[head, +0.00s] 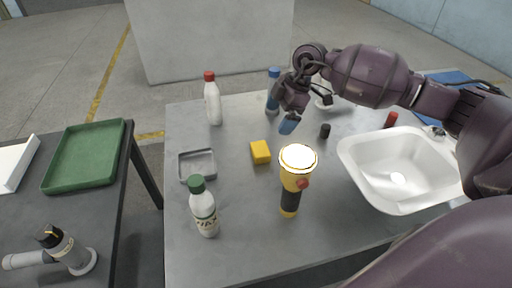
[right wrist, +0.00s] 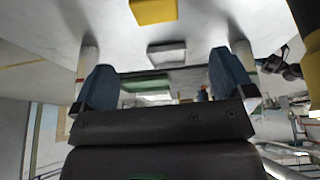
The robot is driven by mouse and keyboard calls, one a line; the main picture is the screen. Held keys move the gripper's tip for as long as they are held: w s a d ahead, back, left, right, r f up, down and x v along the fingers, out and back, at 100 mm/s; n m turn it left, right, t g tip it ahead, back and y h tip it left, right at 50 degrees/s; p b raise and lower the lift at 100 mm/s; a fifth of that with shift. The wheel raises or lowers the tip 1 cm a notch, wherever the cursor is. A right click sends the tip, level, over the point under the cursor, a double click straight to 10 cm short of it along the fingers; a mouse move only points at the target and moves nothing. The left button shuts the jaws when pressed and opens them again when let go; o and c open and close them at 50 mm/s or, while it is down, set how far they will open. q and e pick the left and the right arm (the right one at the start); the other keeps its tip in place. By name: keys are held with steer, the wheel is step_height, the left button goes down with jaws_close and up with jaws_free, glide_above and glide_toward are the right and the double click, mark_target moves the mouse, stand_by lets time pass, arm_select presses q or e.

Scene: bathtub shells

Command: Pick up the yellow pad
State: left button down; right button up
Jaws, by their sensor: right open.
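The yellow pad (head: 260,152) lies on the grey table, near its middle, as a small block. It also shows at the top edge of the right wrist view (right wrist: 154,10), partly cut off. My right gripper (head: 289,122) is above the table, up and to the right of the pad in the head view, and apart from it. In the right wrist view its two blue fingers (right wrist: 160,85) are spread wide with nothing between them. My left gripper is not in view.
A yellow flashlight (head: 291,190) stands near the pad. A shallow grey tray (head: 183,178) and a green-capped bottle (head: 204,212) are left of it. A white basin (head: 352,152) is at right.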

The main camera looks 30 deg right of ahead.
steer(key=x, duration=0.2)
steer(key=b+x, duration=0.1)
steer(key=x, duration=0.1)
steer(key=d+x, duration=0.1)
steer(key=x, duration=0.2)
steer(key=shift+f+b, duration=0.3)
steer(key=shift+f, duration=0.05)
steer(key=shift+w+a+f, duration=0.15)
steer(key=shift+f, duration=0.3)
steer(key=b+x, duration=0.1)
steer(key=x, duration=0.3)
steer(key=shift+w+a+f+b, duration=0.2)
steer(key=shift+f+b, duration=0.1)
steer(key=shift+f, duration=0.15)
steer(key=c, duration=0.9)
steer(key=shift+r, duration=0.4)
step_height(320, 180, up, 11)
steer(key=p, duration=0.3)
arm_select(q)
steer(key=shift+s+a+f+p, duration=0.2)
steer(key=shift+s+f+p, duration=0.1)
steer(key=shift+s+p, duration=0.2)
arm_select(e)
step_height(320, 180, up, 9)
glide_above(262, 148)
steer(key=shift+f, duration=0.25)
